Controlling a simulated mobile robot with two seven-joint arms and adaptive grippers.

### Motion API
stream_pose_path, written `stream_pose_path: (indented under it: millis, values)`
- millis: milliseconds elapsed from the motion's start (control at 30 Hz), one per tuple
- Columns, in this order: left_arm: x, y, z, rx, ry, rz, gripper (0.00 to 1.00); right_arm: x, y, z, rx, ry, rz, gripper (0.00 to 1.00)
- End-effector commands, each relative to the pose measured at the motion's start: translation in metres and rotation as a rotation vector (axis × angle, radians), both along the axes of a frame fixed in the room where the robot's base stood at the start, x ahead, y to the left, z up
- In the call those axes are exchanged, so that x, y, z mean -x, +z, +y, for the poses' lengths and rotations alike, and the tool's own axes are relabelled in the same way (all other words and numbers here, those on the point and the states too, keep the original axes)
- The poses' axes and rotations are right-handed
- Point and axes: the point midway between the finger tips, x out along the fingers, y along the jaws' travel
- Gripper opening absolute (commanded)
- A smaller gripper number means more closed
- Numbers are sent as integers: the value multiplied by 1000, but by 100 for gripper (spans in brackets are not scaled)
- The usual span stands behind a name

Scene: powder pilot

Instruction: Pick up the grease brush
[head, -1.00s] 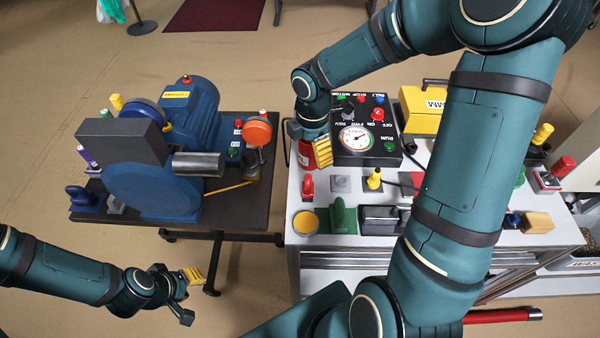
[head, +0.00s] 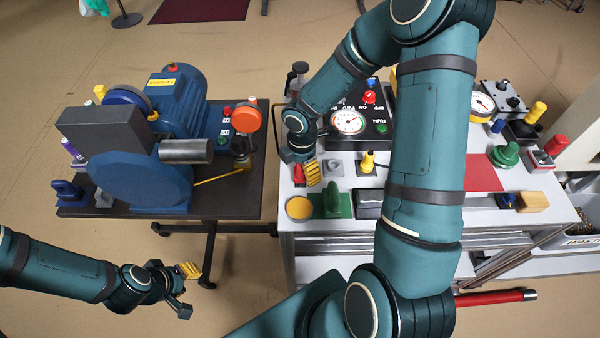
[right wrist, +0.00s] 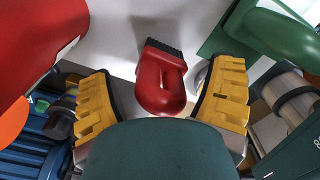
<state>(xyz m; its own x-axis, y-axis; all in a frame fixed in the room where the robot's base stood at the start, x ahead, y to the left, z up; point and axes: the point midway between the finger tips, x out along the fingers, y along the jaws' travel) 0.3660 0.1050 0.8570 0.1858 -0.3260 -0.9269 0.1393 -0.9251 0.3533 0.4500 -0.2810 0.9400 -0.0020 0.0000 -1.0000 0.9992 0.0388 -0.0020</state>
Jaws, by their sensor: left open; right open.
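The grease brush, with a red looped handle (right wrist: 158,88) and dark bristles, shows in the right wrist view between my right fingers. In the head view the red brush (head: 299,175) stands on the grey cart top, partly beside my right gripper. My right gripper (head: 308,172) is open and low over the cart. Its yellow fingers lie on either side of the brush with visible gaps, and nothing is held. My left gripper (head: 183,285) is open and empty, low at the left, away from the cart.
A yellow-topped round tin (head: 299,208) and a green block (head: 333,203) stand close in front of the brush. A large red object (right wrist: 35,45) is close by in the right wrist view. The black gauge panel (head: 362,128) is behind. A blue grinder (head: 150,180) stands left.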

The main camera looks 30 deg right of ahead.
Motion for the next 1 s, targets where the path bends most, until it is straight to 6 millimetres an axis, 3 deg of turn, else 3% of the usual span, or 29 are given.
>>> stream_pose_path:
  millis: [300,500,533,867,1000]
  values:
    - [0,-1,0,0,0,0,34,0,-5,0,0,1,-2,82]
    - [0,-1,0,0,-1,0,34,0,-5,0,0,0,-2,11]
    - [0,-1,0,0,-1,0,34,0,-5,0,0,0,-2,7]
    - [0,-1,0,0,-1,0,34,0,-4,0,0,0,-1,0]
    - [0,3,0,0,-1,0,34,-1,7,-1,1,-2,-3,0]
